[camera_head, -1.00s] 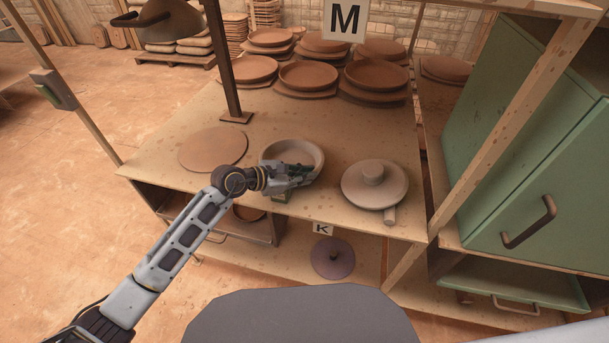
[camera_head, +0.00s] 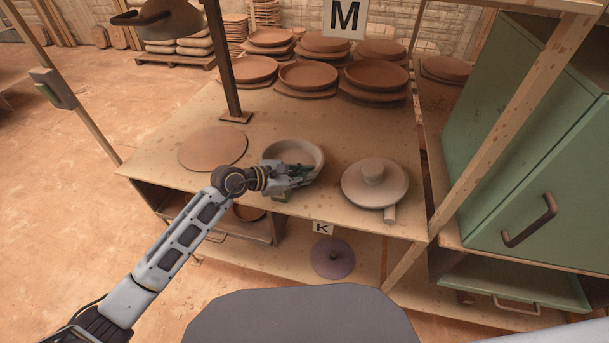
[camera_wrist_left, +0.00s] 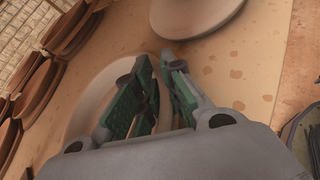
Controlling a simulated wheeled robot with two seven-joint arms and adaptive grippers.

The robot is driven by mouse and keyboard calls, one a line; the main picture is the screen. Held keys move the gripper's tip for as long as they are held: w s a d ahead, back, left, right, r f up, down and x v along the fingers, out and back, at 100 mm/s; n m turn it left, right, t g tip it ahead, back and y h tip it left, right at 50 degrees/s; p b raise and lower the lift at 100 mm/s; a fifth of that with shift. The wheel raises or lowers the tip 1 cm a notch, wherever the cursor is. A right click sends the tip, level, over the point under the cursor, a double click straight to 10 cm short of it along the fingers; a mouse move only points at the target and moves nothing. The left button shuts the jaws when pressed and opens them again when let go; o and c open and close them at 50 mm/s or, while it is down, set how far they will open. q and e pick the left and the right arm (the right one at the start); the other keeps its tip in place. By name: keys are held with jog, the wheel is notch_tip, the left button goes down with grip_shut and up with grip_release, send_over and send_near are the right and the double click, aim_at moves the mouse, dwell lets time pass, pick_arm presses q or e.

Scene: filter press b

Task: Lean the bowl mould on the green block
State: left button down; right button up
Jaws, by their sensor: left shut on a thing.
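The bowl mould (camera_head: 287,149) is a pale grey round bowl near the front edge of the wooden table. My left gripper (camera_head: 303,172) is shut on its near rim. In the left wrist view, the bowl mould (camera_wrist_left: 92,88) shows as a pale curve behind the gripper (camera_wrist_left: 160,75), whose finger pads are green. A small green block (camera_head: 281,198) shows partly beneath the gripper at the table's front edge; most of it is hidden. I cannot tell whether the bowl touches the block. My right gripper is not in view.
A pale round mould with a knob (camera_head: 374,185) stands to the right, a flat brown disc (camera_head: 213,148) to the left. Several brown dishes (camera_head: 308,74) stand at the back. A post (camera_head: 222,60) rises behind the bowl. A green cabinet (camera_head: 530,130) is at the right.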

pick_arm(q)
jog(key=shift+s+f, duration=0.15)
jog(key=shift+f, duration=0.5)
jog(key=c, duration=1.4)
grip_release()
jog(key=shift+c, duration=0.2)
jog(key=shift+a+f, duration=0.1)
jog(key=shift+s+a, duration=0.1)
jog(key=shift+a, duration=0.05)
jog(key=shift+w+r+v, duration=0.15)
jog(key=shift+v, duration=0.9)
jog(key=shift+w+r+v, duration=0.15)
jog(key=shift+v, duration=0.95)
jog(key=shift+s+a+r, duration=0.35)
jog(key=shift+a+r, duration=0.1)
jog(key=shift+a, duration=0.05)
jog(key=v, duration=0.6)
jog(key=shift+r, duration=0.3)
